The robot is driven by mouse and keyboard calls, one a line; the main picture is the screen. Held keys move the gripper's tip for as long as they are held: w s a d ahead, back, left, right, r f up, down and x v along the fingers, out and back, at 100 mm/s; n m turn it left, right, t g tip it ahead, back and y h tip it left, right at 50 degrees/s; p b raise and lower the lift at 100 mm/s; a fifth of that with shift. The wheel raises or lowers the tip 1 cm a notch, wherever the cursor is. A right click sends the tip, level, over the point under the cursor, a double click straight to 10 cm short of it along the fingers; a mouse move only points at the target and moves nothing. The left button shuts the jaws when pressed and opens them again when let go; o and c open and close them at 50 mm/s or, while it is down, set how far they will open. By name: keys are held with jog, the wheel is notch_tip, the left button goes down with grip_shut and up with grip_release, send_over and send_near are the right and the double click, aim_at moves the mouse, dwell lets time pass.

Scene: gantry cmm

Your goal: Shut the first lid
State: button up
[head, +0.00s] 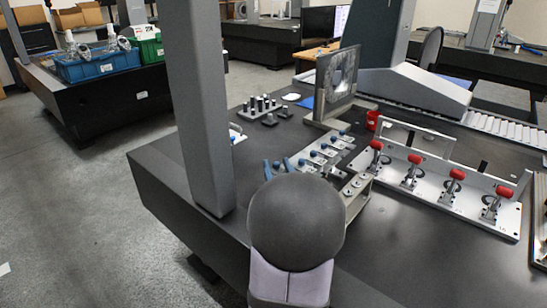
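No part is marked as the first lid, and I cannot tell which one it is. A grey-framed panel (338,82) stands upright behind a metal fixture with blue knobs (323,149). A long, low metal-framed panel (417,138) stands upright behind a silver plate (425,189) with several red-handled clamps (452,182). I cannot tell whether either panel is hinged. My gripper is not visible; a large dark rounded part at the bottom centre hides some of the table and part of the blue-knobbed fixture.
The dark table (390,255) is bare at front right. A grey column (197,110) rises at its left side. Several small dark cylinders (262,104) stand behind the blue-knobbed fixture.

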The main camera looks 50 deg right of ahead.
aim_at(276, 162)
jog(key=shift+x, duration=2.85)
jog(key=shift+c, duration=0.3)
